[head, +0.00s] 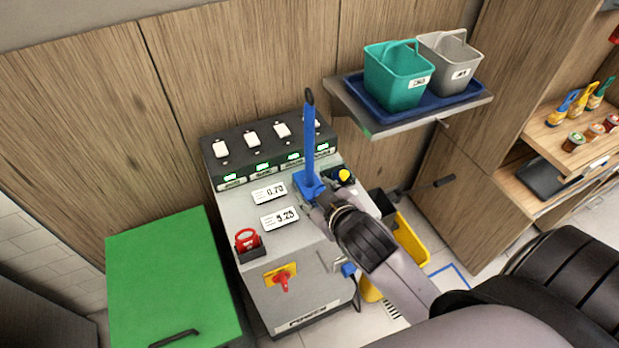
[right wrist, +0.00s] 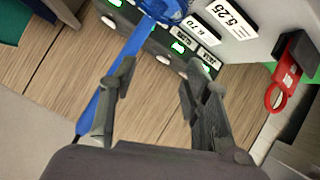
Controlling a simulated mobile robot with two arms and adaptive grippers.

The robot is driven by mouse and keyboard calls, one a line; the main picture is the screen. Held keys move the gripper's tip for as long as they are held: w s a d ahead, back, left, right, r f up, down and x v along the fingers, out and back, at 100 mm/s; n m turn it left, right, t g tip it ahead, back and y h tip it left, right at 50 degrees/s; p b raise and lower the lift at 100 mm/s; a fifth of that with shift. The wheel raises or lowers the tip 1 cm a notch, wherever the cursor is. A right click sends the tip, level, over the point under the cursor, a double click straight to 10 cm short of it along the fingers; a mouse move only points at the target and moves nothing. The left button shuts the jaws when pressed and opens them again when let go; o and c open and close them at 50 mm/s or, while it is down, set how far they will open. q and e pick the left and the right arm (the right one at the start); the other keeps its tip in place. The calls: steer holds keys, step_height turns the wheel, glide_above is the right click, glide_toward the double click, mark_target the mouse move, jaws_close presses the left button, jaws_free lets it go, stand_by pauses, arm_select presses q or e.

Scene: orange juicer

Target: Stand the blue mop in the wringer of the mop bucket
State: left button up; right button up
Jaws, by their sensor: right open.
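The yellow mop bucket (head: 412,243) stands on the floor right of the machine, partly hidden by my right arm. Its dark wringer has a lever (head: 432,185).
The grey machine (head: 290,262) has price tags and a red-and-yellow switch (head: 282,277). A wall shelf (head: 368,122) above the bucket carries a blue tray with green (head: 395,82) and grey (head: 450,60) pails. A green-topped cabinet (head: 170,275) stands left.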

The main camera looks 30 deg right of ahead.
steer(key=w+a+r+n+t+y, duration=0.2)
steer(key=w+r+n+t, duration=0.1)
steer(key=r, duration=0.5)
steer(key=w+a+r+n+t+y, duration=0.1)
steer(key=w+r+n+t, duration=0.15)
steer(key=r, duration=0.45)
steer(key=w+a+r+n+t+y, duration=0.2)
steer(key=w+r+t, duration=0.2)
steer(key=r, duration=0.4)
steer(key=s+a+r+n+g+y, duration=0.3)
steer(key=a+r+n+g+y, duration=0.35)
steer(key=n, duration=0.65)
steer(key=s+a+r+n+g+y, duration=0.35)
steer(key=a+n+g+y, duration=0.4)
steer(key=n+y, duration=0.5)
steer(key=n+g+h, duration=0.3)
steer(key=n+h, duration=0.1)
steer(key=h, duration=1.7)
glide_toward(309, 118)
steer(key=p+x, duration=0.2)
steer(key=x, duration=0.1)
steer(key=p+x, duration=0.2)
steer(key=x, duration=0.2)
steer(key=p+x, duration=0.2)
steer(key=x, duration=0.1)
steer(key=shift+w+d+f+p, duration=0.1)
steer(key=shift+w+d+p, duration=0.25)
steer(key=shift+w+p, duration=0.1)
steer(key=shift+w+f, duration=0.15)
steer(key=shift+f, duration=0.35)
